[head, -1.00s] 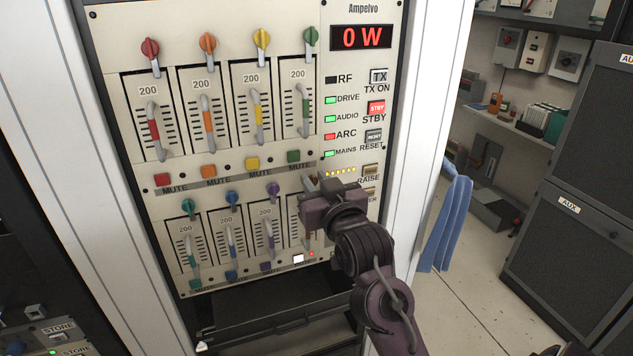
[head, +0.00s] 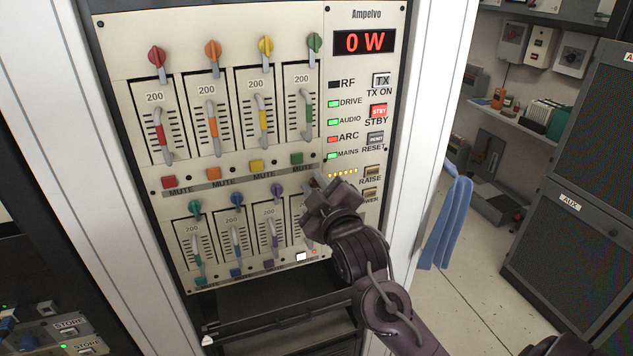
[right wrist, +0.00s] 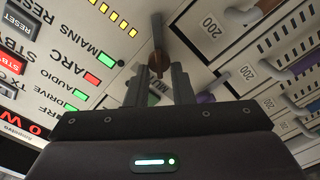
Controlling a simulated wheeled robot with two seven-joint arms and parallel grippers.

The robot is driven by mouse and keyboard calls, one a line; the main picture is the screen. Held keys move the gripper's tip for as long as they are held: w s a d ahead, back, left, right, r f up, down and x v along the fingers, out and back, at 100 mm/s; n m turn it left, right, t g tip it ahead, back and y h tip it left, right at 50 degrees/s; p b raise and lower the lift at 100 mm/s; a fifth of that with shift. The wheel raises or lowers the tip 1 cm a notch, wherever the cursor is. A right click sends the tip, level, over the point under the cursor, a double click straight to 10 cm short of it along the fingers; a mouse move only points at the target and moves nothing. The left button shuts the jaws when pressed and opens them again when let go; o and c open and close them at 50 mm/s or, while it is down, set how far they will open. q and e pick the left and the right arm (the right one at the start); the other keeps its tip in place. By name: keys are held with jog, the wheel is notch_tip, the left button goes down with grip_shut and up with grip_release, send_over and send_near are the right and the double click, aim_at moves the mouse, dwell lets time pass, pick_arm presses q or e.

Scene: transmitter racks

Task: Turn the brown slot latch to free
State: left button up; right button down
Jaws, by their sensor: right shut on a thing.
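The brown slot latch (right wrist: 157,35) shows in the right wrist view, on the rack panel beside the lower row of slots. It has a brown part and a grey lever-like part. My right gripper (right wrist: 160,77) has its fingers on either side of the latch's near end and is shut on it. In the head view, my right gripper (head: 318,187) is against the panel at the top of the rightmost lower slot and hides most of the latch and part of that slot. My left gripper is in neither view.
The other latches are close by: purple (head: 277,191), blue (head: 233,198), teal (head: 195,207) and green (head: 314,42). The RAISE button (head: 373,172) is just right of my gripper. A blue cloth (head: 446,220) hangs at the rack's right side.

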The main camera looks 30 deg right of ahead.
jog(key=n+p, duration=0.1)
jog(key=n, duration=0.3)
jog(key=shift+a+f+n, duration=0.1)
jog(key=shift+f+n, duration=0.05)
jog(key=shift+n, duration=0.15)
jog(key=shift+f+n+p, duration=0.25)
jog(key=shift+n+p, duration=0.1)
jog(key=shift+n, duration=1.45)
jog(key=c, duration=1.3)
grip_release()
